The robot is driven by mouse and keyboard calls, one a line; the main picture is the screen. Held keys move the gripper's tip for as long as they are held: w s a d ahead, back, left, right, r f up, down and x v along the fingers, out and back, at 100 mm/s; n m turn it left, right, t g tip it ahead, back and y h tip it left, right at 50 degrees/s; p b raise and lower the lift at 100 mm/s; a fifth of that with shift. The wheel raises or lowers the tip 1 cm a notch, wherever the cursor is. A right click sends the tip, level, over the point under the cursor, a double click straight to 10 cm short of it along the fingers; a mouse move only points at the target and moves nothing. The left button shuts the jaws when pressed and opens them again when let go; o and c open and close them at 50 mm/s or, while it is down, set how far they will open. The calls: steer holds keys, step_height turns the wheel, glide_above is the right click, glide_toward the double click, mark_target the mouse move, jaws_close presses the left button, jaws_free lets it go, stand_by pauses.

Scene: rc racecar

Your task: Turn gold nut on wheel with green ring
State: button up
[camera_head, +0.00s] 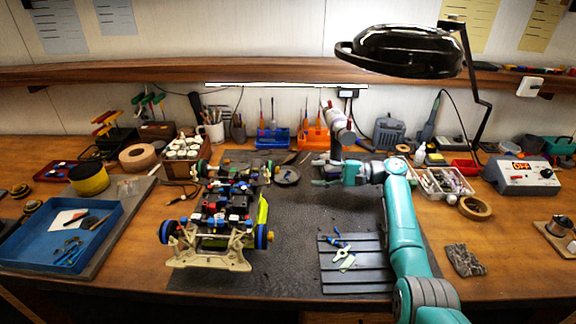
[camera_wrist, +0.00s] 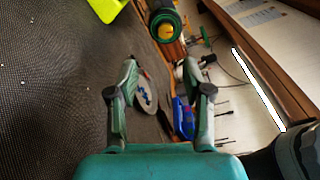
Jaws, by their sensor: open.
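The RC car chassis (camera_head: 222,210) stands on the dark mat, its body carrying red, blue and black parts. In the wrist view the wheel with the green ring (camera_wrist: 159,20) is at the top centre, with the gold nut (camera_wrist: 166,32) at its middle. My gripper (camera_wrist: 160,72) is open and empty, its two fingers apart below the wheel in the picture. In the head view my gripper (camera_head: 322,172) is right of the chassis's far end, apart from it. The nut is too small to make out in the head view.
A blue tray (camera_head: 112,207) with tools lies at the left. A dark ribbed plate (camera_head: 358,277) with small tools is at front right. Orange (camera_head: 314,137) and blue tool holders (camera_head: 272,138) stand behind. The mat between chassis and arm is mostly clear.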

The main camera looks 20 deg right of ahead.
mark_target(277, 170)
steer(key=shift+w+d+r+n+y, duration=0.15)
steer(key=shift+n+y, duration=0.25)
steer(key=x, duration=1)
steer(key=shift+a, duration=0.3)
jaws_close()
